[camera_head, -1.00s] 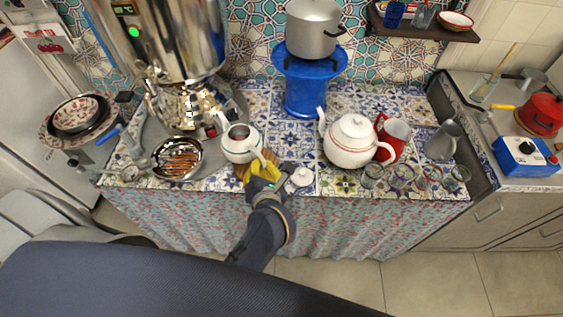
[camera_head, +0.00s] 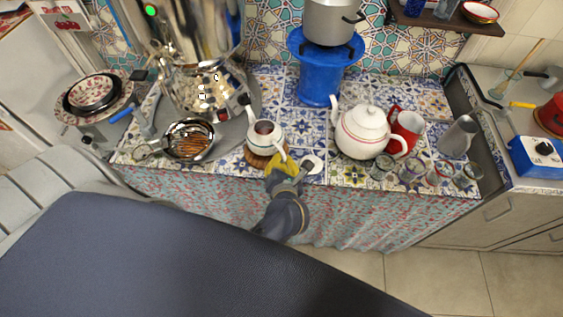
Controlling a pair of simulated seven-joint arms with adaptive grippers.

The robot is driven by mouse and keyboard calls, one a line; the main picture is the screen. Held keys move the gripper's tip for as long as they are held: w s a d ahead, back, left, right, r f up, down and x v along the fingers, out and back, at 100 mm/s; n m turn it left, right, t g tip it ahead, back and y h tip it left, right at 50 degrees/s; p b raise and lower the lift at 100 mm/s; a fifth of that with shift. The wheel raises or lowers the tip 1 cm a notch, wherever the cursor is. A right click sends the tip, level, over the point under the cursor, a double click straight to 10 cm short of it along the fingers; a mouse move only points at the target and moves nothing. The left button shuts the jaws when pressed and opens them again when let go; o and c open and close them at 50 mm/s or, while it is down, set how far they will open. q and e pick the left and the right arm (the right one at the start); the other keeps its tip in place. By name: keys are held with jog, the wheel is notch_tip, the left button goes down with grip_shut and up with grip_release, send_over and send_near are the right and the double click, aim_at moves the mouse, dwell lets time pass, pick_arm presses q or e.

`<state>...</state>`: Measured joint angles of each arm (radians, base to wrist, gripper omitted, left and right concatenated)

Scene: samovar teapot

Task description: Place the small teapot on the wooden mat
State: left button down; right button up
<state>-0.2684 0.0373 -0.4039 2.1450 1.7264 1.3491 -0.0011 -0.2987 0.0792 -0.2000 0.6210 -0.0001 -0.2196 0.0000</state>
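The small white teapot (camera_head: 266,136), lidless with a dark opening, is upright over the round wooden mat (camera_head: 254,160). It appears to rest on the mat, which is mostly hidden beneath it. Its spout points to the back left and its handle to the front right. My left gripper (camera_head: 281,167), with yellow fingers, is at the handle; whether the fingers are shut on it or just beside it is unclear. A small white lid (camera_head: 315,164) lies right of the gripper. My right gripper is not in view.
A large white teapot (camera_head: 361,132), a red cup (camera_head: 407,130) and several glasses (camera_head: 411,168) stand to the right. A shiny samovar (camera_head: 205,85) and a metal bowl (camera_head: 189,141) are left. A blue stand (camera_head: 316,80) with a pot is behind.

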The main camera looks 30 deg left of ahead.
pick_arm(q)
jog(key=shift+f, duration=0.75)
jog(key=c, duration=1.6)
grip_release()
jog(key=shift+f, duration=0.1)
